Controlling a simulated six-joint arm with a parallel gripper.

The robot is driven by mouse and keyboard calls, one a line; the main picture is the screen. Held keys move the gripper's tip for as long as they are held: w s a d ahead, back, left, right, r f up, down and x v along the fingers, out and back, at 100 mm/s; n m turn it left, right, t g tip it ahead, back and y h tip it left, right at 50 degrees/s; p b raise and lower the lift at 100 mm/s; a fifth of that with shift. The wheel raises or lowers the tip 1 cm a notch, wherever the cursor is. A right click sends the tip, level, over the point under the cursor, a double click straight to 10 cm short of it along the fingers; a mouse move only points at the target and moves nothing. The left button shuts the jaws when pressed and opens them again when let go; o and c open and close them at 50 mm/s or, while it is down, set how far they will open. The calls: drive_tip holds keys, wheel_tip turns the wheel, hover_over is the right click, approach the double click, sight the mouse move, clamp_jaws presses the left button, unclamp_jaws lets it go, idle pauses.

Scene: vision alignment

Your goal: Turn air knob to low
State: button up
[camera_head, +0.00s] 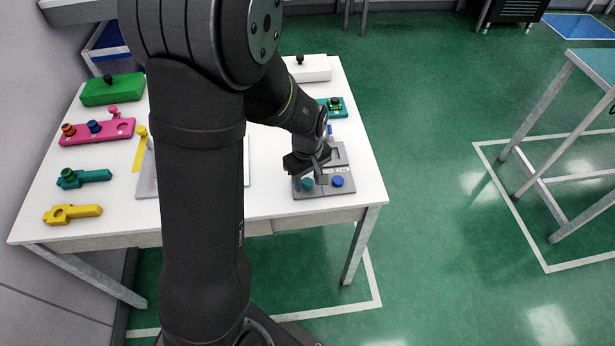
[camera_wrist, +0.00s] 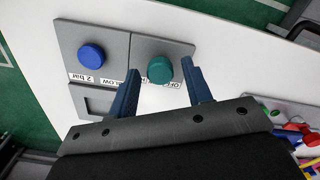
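A round teal knob (camera_wrist: 159,69) sits on a grey panel (camera_wrist: 140,43). In the wrist view, labels reading OFF and LOW lie below it, upside down and partly hidden by my fingers. The teal knob also shows in the head view (camera_head: 307,184). My gripper (camera_wrist: 161,70) is open, with one blue finger on each side of the teal knob. Gaps show between knob and fingers, and nothing is held. In the head view my gripper (camera_head: 308,168) is above the panel, by the teal knob. No pointer mark is visible on the knob.
A blue knob (camera_wrist: 91,57) labelled 2 bar sits beside the teal one; it also shows in the head view (camera_head: 337,181). A teal block (camera_head: 336,106) stands behind on the white table (camera_head: 225,203). Pink (camera_head: 97,132), green (camera_head: 112,89) and yellow (camera_head: 72,214) parts lie on the left.

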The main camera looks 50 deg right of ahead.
drive_tip(key=c, duration=0.8)
drive_tip(key=shift+m, duration=0.4)
drive_tip(key=m, duration=0.5)
drive_tip(key=shift+m, duration=0.4)
drive_tip(key=o, duration=1)
drive_tip(key=shift+r, duration=0.1)
